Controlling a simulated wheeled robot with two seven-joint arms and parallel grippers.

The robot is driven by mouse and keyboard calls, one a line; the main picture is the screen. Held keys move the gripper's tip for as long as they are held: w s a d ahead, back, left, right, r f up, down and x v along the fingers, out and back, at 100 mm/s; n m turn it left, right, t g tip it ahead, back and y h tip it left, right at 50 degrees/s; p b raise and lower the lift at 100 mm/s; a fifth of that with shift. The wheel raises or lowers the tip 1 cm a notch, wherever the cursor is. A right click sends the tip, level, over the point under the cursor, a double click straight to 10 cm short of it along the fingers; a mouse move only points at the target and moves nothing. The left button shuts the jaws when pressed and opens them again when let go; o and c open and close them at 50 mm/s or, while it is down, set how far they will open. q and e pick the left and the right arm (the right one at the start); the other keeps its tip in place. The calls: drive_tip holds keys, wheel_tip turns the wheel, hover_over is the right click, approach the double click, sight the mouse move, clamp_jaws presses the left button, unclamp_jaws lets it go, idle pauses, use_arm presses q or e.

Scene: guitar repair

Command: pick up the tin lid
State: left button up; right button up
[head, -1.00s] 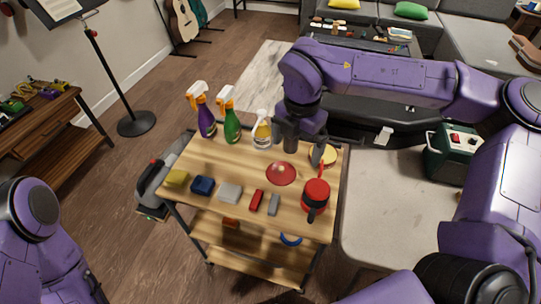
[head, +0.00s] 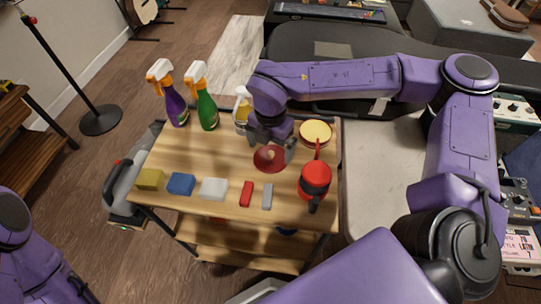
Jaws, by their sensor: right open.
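The tin lid looks to be the red round lid (head: 262,164) with a small pale knob, lying flat on the wooden cart top. My right gripper (head: 271,150) is open and right over it, its fingers close to the knob and partly hiding the lid's far side. I cannot tell whether the fingers touch the knob. Of my left arm only purple links show at the lower left edge; its gripper is out of view.

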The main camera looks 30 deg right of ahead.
sight(271, 156)
wheel_tip(271, 156, down, 2)
drive_tip(key=shift+d+f, duration=0.1)
drive_tip(key=shift+f, duration=0.05)
drive_tip(key=shift+s, duration=0.15)
drive_tip(key=c, duration=1.8)
clamp_jaws()
